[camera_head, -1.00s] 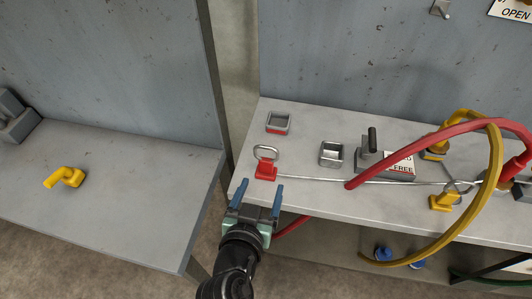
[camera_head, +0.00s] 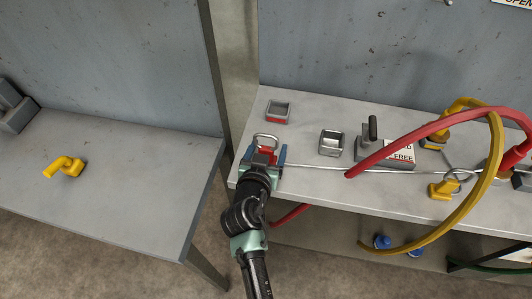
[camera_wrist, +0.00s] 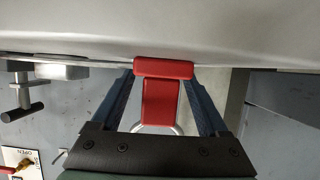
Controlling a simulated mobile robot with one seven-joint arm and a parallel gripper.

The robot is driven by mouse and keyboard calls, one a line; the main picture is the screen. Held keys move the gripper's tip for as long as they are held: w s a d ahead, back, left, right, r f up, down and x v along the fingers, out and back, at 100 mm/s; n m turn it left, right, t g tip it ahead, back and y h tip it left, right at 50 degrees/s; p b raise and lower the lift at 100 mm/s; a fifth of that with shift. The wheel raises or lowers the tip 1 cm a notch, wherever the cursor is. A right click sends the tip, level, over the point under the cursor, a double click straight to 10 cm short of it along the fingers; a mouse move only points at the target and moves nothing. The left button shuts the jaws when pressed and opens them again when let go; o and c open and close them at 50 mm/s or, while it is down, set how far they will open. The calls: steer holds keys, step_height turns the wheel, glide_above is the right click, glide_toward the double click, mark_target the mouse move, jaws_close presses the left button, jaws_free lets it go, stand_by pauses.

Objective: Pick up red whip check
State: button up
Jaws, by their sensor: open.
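The red whip check (camera_head: 266,152) stands near the left end of the right-hand bench, a metal loop at its top and a thin cable running right from it. My gripper (camera_head: 265,157) is at it, with one blue finger on each side. In the wrist view the red block (camera_wrist: 160,100) lies between the two open fingers of my gripper (camera_wrist: 162,92), with small gaps to both. Part of the metal loop shows behind the block there. My gripper hides the lower part of the block in the head view.
A red-fronted square socket (camera_head: 278,111) and a grey one (camera_head: 333,142) stand behind and right. A lever block (camera_head: 385,150), red hose (camera_head: 430,130) and yellow hose (camera_head: 490,180) lie further right. A yellow piece (camera_head: 66,167) sits on the left bench (camera_head: 130,190).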

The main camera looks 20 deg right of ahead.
steer(key=shift+w+d+f, duration=0.15)
steer(key=shift+w+d, duration=0.05)
steer(key=shift+w, duration=0.1)
jaws_close()
